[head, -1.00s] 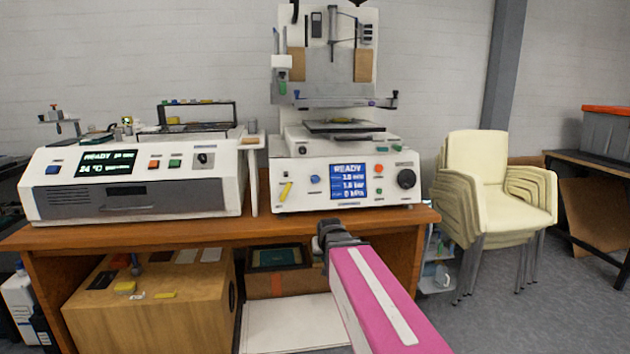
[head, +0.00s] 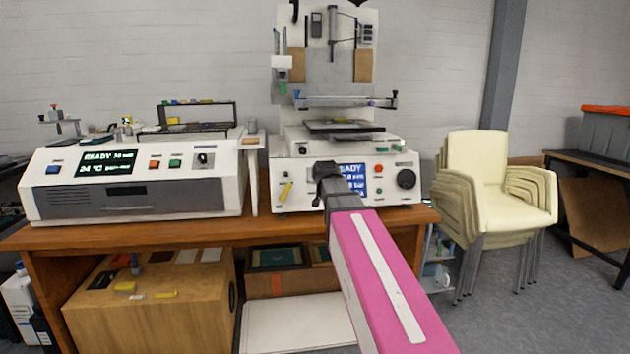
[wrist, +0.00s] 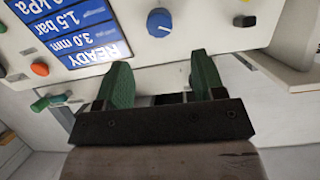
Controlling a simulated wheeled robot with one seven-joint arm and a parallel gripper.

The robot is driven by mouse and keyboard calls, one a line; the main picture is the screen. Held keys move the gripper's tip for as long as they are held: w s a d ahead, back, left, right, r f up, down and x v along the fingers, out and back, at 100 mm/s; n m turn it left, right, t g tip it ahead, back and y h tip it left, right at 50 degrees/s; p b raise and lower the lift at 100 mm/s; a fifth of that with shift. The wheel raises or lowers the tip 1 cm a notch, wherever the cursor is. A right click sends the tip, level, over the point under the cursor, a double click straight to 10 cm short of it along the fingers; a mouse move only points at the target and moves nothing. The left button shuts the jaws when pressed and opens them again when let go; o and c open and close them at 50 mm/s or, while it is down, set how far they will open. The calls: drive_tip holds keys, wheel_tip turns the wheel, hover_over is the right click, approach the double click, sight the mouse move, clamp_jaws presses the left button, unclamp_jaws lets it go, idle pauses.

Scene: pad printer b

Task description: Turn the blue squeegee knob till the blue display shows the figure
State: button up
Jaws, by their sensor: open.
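The blue squeegee knob (wrist: 159,22) shows in the wrist view, round with a white pointer mark, on the white printer front panel. In the head view my gripper hides it. The blue display (wrist: 83,32) appears upside down in the wrist view and reads READY, 3.0 mm, 1.5 bar and a kPa line partly cut off. In the head view the display (head: 352,180) is partly covered by my gripper (head: 326,168). My gripper's green fingers (wrist: 160,65) are open and empty, with the knob ahead of the gap, apart from them.
An orange button (head: 379,167) and a large black knob (head: 406,179) sit right of the display. The white dryer-like unit (head: 140,180) stands left on the wooden bench (head: 150,232). Stacked chairs (head: 480,190) stand at the right.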

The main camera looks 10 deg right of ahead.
drive_tip(key=x, duration=0.9)
drive_tip(key=shift+w+f, duration=0.15)
drive_tip(key=shift+w, duration=0.05)
drive_tip(key=c, duration=0.9)
